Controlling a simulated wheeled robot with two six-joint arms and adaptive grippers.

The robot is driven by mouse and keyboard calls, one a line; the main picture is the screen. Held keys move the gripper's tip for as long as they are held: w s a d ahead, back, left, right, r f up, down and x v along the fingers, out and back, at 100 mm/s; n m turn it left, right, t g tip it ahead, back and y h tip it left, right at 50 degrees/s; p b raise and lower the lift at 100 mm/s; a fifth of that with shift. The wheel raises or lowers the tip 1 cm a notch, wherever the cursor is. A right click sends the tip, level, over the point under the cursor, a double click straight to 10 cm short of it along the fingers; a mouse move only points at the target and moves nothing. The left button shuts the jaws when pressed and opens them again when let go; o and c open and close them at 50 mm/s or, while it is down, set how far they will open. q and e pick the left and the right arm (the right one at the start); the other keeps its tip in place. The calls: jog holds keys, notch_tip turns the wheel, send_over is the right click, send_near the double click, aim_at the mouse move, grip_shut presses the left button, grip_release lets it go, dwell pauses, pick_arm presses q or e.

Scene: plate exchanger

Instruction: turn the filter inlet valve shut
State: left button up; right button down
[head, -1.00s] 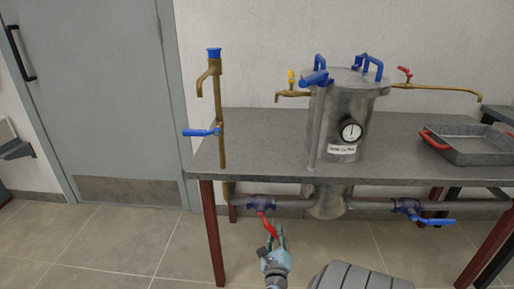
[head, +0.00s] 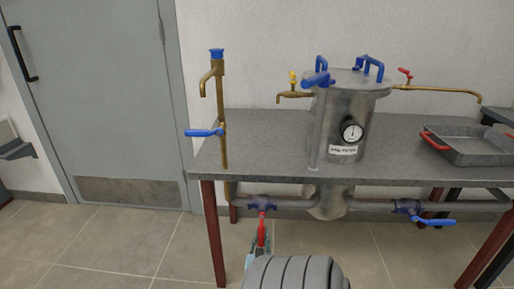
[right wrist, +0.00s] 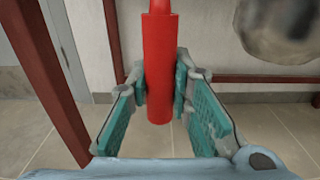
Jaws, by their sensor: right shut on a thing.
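A valve (head: 262,202) with a red lever handle (head: 262,229) sits on the pipe under the table, left of the metal filter vessel (head: 350,105). The handle points toward me, across the pipe. In the right wrist view the red handle (right wrist: 158,70) hangs between the teal finger pads. My right gripper (head: 261,243) is shut on this handle, with pads on both sides of it. My grey arm link hides part of the gripper in the head view. My left gripper is not in view.
A second pipe valve (head: 410,208) with a blue handle is right of the vessel. The table leg (head: 213,235) stands close left of the gripper. Floor below the pipe is clear.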

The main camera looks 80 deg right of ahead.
dwell(0.4)
jog(key=c, duration=1.4)
grip_release()
jog(key=shift+w, duration=0.1)
jog(key=a, duration=0.4)
jog(key=s+a, duration=0.1)
jog(key=a, duration=0.3)
jog(key=s+a, duration=0.1)
jog(key=a, duration=0.3)
jog(key=shift+s, duration=0.2)
